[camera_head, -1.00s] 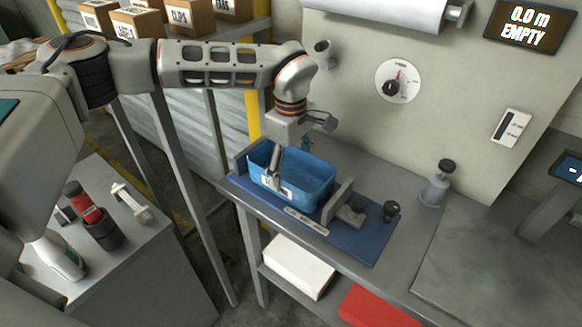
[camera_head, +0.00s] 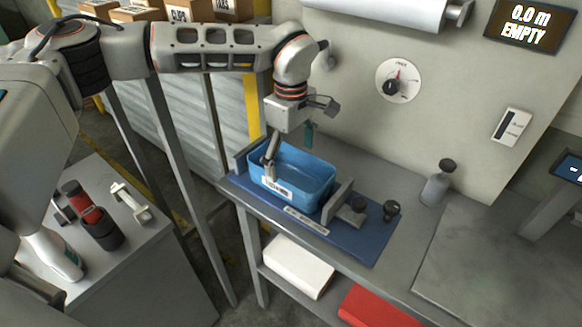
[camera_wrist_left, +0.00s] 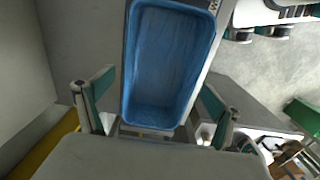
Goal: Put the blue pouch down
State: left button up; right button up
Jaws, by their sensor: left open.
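The blue pouch (camera_head: 308,201) looks like an open-topped blue bin with a white label on its front wall. It rests upright on a blue mat (camera_head: 368,240) on the bench, between two grey upright plates. My left gripper (camera_head: 289,152) is open above it, with one finger over its front left side and the other farther back. In the left wrist view, the pouch (camera_wrist_left: 168,60) appears empty, and the open fingers of the left gripper (camera_wrist_left: 155,100) stand either side of its near end. My right gripper is not in view.
A grey plate (camera_head: 338,198) with dark knobs stands right of the pouch. A grey bottle (camera_head: 436,186) stands farther right. The wall behind carries a dial (camera_head: 399,81). A side table (camera_head: 120,265) holds tools at left. The bench's right part is clear.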

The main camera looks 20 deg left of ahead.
pick_arm(q)
notch_tip(320, 180, up, 9)
dwell(0.3)
jog(key=shift+f, duration=0.1)
